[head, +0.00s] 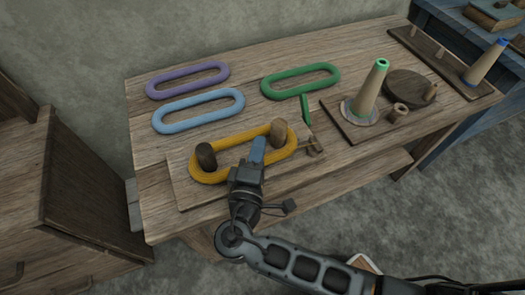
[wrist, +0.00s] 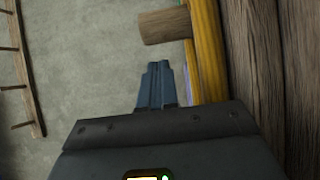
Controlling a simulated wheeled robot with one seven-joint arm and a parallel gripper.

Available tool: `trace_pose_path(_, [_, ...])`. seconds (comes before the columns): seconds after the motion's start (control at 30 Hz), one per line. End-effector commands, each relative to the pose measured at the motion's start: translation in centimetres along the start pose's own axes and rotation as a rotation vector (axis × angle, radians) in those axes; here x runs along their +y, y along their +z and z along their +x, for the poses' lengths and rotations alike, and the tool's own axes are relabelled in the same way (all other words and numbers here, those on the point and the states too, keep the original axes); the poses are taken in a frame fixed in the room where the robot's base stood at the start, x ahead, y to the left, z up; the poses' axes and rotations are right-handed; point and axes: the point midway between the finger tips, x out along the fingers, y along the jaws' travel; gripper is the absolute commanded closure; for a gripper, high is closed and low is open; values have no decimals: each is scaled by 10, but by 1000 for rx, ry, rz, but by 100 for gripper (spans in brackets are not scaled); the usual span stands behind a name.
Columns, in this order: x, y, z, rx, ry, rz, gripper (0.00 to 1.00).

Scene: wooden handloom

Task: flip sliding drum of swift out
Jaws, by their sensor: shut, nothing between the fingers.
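The swift's base board (head: 185,195) lies near the front of the wooden table. It carries two upright drums, a dark one (head: 206,156) on the left and a lighter brown one (head: 278,130) on the right. A yellow yarn loop (head: 210,177) goes around both. My gripper (head: 258,145) is shut and empty, over the loop between the drums, closer to the right one. In the wrist view, the shut fingers (wrist: 155,85) are beside the yellow yarn (wrist: 208,45), with a brown drum (wrist: 165,25) beyond their tips. Contact with either cannot be told.
A small wooden fitting (head: 313,147) sits at the board's right end. Purple (head: 187,80), blue (head: 198,110) and green (head: 300,80) loops lie behind. A winder with a green-topped cone (head: 371,88) stands to the right. A cabinet (head: 85,185) stands left of the table.

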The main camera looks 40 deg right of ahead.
Motion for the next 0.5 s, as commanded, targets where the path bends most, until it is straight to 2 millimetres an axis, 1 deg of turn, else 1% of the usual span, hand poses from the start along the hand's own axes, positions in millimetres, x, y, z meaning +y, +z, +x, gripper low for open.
trace_pose_path(0.07, [-2, -6, 1, 1, 0, 0, 100])
trace_pose_path(0.1, [-2, -6, -9, 5, -1, -2, 100])
trace_pose_path(0.3, [-2, -7, -47, 9, -1, -1, 100])
trace_pose_path(0.5, [-2, -7, -81, 8, -2, 0, 100])
